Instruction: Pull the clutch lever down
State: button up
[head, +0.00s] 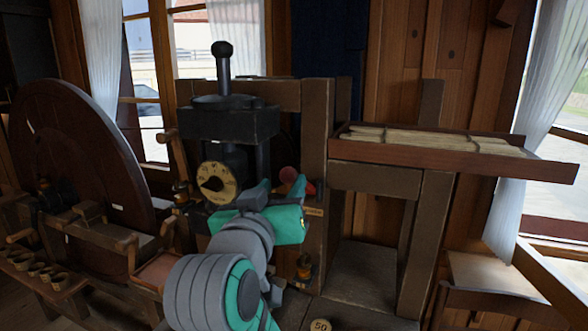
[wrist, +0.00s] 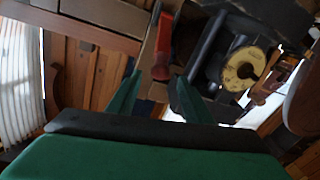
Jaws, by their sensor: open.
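A red-ended lever (head: 289,174) shows at the right side of the dark machine in the head view, just beyond my gripper (head: 281,187). In the wrist view the red lever (wrist: 163,45) hangs between and just past the tips of my gripper (wrist: 157,78), whose two green fingers are apart. I see no clear contact between fingers and lever. No label marks it as the clutch lever. My arm hides part of the machine below. A second lever, an upright dark rod with a ball knob (head: 222,49), stands on top of the machine.
A dial (head: 216,183) sits on the machine's front, left of my gripper; it also shows in the wrist view (wrist: 247,68). A wooden tray (head: 450,158) of pale sticks juts out at right. A large dark wheel (head: 75,150) stands at left. Small cups (head: 38,268) line a bench.

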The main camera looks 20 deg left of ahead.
aim_at(293, 169)
jog(key=w, duration=0.7)
jog(key=w+a, duration=0.1)
jog(key=w, duration=0.2)
jog(key=shift+w, duration=0.15)
jog(key=shift+f, duration=0.1)
jog(key=shift+a, duration=0.1)
grip_shut()
